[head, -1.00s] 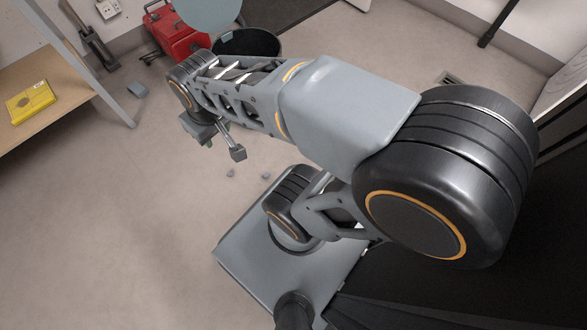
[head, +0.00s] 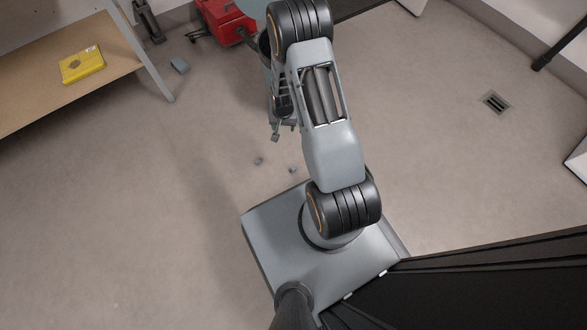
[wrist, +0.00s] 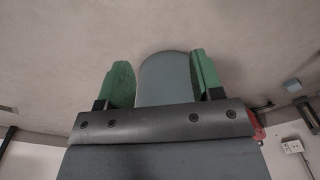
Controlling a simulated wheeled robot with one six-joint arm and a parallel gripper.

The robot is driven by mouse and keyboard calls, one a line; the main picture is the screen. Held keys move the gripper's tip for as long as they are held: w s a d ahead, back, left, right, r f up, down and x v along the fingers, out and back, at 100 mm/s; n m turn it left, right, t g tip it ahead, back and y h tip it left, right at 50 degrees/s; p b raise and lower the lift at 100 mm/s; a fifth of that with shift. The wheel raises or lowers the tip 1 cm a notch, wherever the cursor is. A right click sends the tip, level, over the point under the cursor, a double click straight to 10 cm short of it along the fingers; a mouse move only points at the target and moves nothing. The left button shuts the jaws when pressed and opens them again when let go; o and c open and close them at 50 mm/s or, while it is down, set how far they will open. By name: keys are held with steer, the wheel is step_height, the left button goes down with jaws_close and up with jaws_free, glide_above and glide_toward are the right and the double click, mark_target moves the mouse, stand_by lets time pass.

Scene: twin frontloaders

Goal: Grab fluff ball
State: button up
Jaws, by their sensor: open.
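Two small grey lumps lie on the floor in the head view, one on the left (head: 258,161) and one on the right (head: 293,170), just beyond my base plate; they look like fluff balls. My gripper (head: 277,134) hangs beyond them in the head view, apart from both and partly hidden by my arm. In the wrist view my gripper (wrist: 160,64) shows two green finger pads spread apart. A grey rounded shape shows between them, and I cannot tell what it is. I make out no fluff ball in the wrist view.
A red machine (head: 226,22) stands at the back, beside a dark bin partly hidden by my arm. A wooden shelf (head: 60,42) with a yellow box (head: 82,65) is at the left. A blue-grey block (head: 180,65) lies near its leg. The left floor is clear.

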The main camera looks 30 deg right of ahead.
steer(key=m, duration=0.2)
glide_above(293, 168)
step_height(293, 168, down, 16)
steer(key=shift+g, duration=0.4)
step_height(293, 168, down, 7)
steer(key=b, duration=0.3)
steer(key=shift+s+b, duration=0.15)
steer(key=shift+b, duration=0.15)
step_height(293, 168, down, 5)
steer(key=b, duration=0.3)
steer(key=shift+r, duration=0.15)
steer(key=shift+f, duration=0.85)
steer(key=c, duration=1.1)
